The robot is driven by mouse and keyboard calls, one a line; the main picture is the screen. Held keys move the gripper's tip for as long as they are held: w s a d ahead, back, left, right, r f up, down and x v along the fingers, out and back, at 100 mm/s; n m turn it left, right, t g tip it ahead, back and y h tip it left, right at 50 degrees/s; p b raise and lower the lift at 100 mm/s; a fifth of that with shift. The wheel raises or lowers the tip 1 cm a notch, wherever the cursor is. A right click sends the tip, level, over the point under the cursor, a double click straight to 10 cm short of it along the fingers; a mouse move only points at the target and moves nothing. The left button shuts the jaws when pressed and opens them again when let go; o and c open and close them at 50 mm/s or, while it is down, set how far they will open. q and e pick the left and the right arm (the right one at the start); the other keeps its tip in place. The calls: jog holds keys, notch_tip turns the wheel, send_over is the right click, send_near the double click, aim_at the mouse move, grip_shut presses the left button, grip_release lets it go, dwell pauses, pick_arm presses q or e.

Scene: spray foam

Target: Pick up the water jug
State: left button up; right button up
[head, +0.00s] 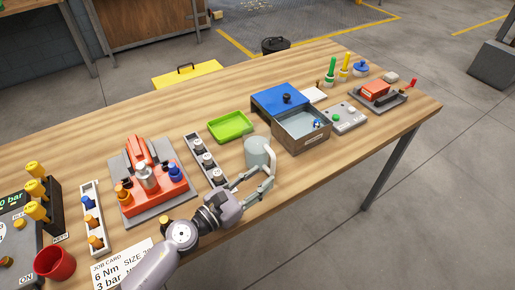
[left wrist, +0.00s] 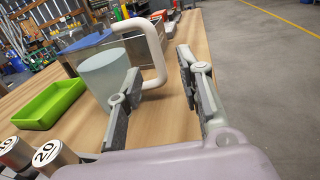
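The water jug (head: 257,152) is a pale grey-green cylinder with a white handle, upright near the table's front edge. In the left wrist view the jug (left wrist: 104,76) stands left of my fingers, and its handle (left wrist: 155,55) shows in the gap between them. My left gripper (head: 269,176) is open at the handle side of the jug; its fingers also show in the left wrist view (left wrist: 160,62). I cannot tell whether either finger touches the handle. My right gripper is not in view.
A green tray (head: 231,126), a socket rack (head: 206,161) and a grey open bin (head: 301,131) stand around the jug. A red fixture (head: 158,192) is to the left. The wooden table's front edge is close to my left gripper.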

aim_at(272, 172)
pick_arm(q)
jog(key=shift+w+d, duration=0.2)
jog(key=shift+d, duration=0.05)
jog(key=shift+w+d+r, duration=0.15)
jog(key=shift+w, duration=0.05)
jog(key=shift+w+d+r+p, duration=0.3)
jog(key=shift+w+d+p, duration=0.05)
jog(key=shift+w+p, duration=0.15)
jog(key=shift+w+d+r+p, duration=0.3)
jog(key=shift+w+d+p, duration=0.05)
jog(key=shift+w+p, duration=0.1)
jog(key=shift+x, duration=1.05)
jog(key=shift+w+d+f, duration=0.1)
jog(key=shift+w+f, duration=0.1)
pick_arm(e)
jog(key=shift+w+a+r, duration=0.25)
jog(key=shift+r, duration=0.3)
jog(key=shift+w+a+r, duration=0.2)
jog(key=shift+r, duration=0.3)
pick_arm(q)
jog(key=shift+c, duration=0.3)
grip_shut()
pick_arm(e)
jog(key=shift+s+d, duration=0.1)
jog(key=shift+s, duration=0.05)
